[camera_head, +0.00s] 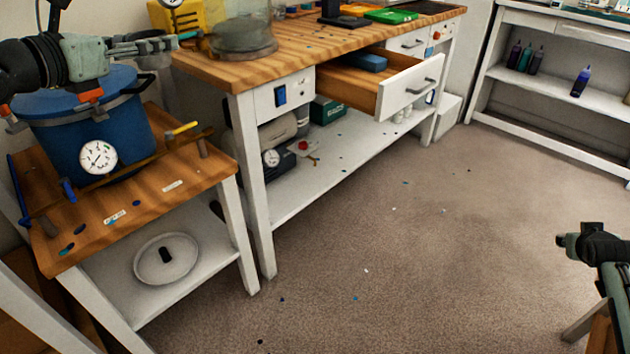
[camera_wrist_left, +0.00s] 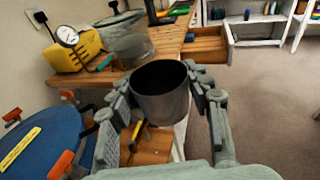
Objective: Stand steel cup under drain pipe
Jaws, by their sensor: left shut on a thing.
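A dark steel cup (camera_wrist_left: 162,100) shows upright in the left wrist view, with its open mouth toward the camera. My left gripper (camera_wrist_left: 165,105) is shut around its sides. The blue pot (camera_head: 85,125) stands on the small wooden table and has a dial gauge (camera_head: 98,157). A brown pipe or bar (camera_head: 150,165) runs beside it, with a yellow lever (camera_head: 183,129) near its right end; I cannot tell if this is the drain pipe. Part of my right arm shows at the lower right.
The workbench (camera_head: 300,52) behind holds a clear vessel (camera_head: 243,35). Its drawer (camera_head: 410,88) stands open. The floor is largely clear.

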